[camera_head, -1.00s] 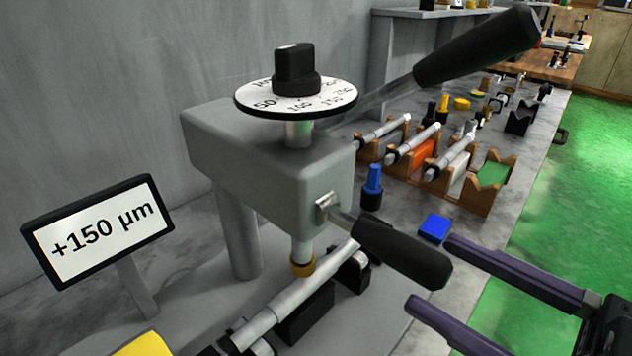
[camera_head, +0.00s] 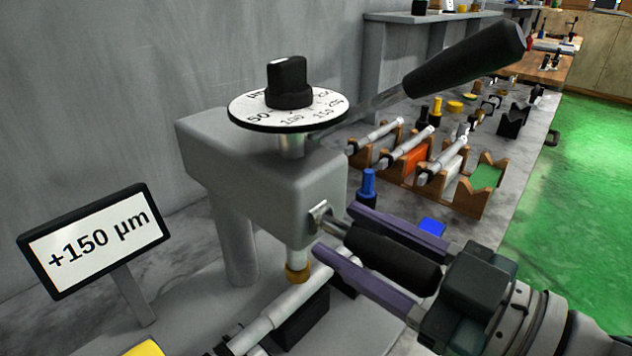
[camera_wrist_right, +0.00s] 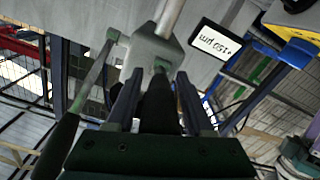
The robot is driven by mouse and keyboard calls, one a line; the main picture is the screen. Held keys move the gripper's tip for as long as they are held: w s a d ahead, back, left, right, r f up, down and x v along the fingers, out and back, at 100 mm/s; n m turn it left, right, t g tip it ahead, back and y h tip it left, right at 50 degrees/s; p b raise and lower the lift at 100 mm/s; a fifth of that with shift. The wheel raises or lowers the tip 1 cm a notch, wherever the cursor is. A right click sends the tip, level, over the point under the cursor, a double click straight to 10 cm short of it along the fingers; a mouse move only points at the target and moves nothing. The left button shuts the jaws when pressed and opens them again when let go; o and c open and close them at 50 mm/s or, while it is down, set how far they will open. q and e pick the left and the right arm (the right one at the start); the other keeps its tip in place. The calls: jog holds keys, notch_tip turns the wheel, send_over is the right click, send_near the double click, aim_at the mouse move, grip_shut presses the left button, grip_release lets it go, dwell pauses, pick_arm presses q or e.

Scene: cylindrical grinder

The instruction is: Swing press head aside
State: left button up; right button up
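The grey press head (camera_head: 265,170) stands on a post, with a dial (camera_head: 288,108) and black knob on top and a brass-tipped ram (camera_head: 297,270) below. A black side handle (camera_head: 392,260) sticks out of the head's front right face. My right gripper (camera_head: 335,232) is open, its two purple fingers on either side of this handle, apart from it as far as I can tell. The handle also shows between the fingers in the right wrist view (camera_wrist_right: 158,105). A longer black-gripped lever (camera_head: 465,60) rises to the upper right. My left gripper is not in view.
A metal shaft (camera_head: 275,315) lies on black supports under the ram. A sign (camera_head: 95,240) reads +150 µm at left. Wooden racks (camera_head: 455,195) with shafts, a blue peg (camera_head: 368,186) and a blue block (camera_head: 431,227) stand behind and right of the gripper.

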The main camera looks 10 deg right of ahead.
grip_shut()
dwell(1.1)
